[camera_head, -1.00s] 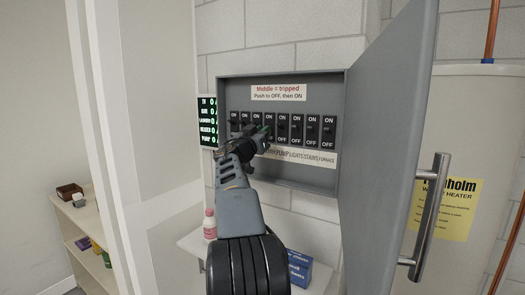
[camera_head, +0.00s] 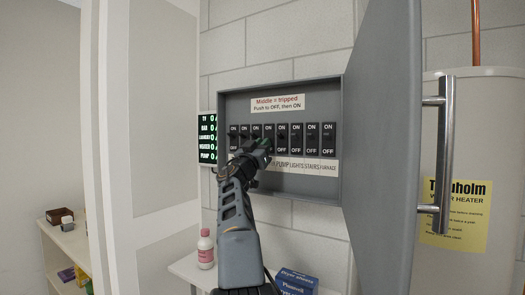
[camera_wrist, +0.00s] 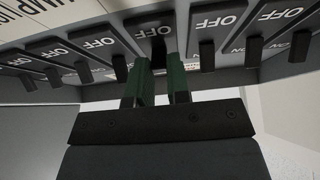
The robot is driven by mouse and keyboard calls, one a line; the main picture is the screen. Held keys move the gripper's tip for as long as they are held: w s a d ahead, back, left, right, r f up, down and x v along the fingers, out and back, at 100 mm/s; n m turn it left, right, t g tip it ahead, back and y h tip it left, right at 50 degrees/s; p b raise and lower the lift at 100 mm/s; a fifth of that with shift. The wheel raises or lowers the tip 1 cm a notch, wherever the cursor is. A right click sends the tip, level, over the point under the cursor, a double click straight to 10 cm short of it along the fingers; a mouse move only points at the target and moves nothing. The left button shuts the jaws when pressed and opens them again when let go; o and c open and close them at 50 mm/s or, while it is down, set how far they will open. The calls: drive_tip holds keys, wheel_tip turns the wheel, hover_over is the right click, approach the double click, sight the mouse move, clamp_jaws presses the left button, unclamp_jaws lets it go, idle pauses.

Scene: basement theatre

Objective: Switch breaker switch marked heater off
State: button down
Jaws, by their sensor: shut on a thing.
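The open grey breaker box (camera_head: 225,100) hangs on the block wall with a row of black switches marked ON above OFF. My gripper (camera_head: 263,146) is at the left-middle part of the row in the head view. In the wrist view its two green fingers (camera_wrist: 158,84) are shut around one black switch lever (camera_wrist: 159,48), with an OFF mark just above it. The gripper and arm hide the heater label on the strip (camera_head: 310,166), so I cannot read which name belongs to the held lever. Neighbouring levers stand free on both sides.
The box's grey door (camera_head: 384,150) stands open at the right, its bar handle (camera_head: 445,150) sticking out. A lit green-text board (camera_head: 207,138) hangs at the left. Below are a pink bottle (camera_head: 205,248) and a blue box (camera_head: 296,283) on a shelf. A water heater (camera_head: 490,140) stands right.

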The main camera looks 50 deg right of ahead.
idle(0.3)
drive_tip(key=c, duration=1.1)
unclamp_jaws()
drive_tip(key=shift+b+v, duration=3.4)
drive_tip(key=shift+v, duration=3.5)
drive_tip(key=shift+a+r, duration=0.1)
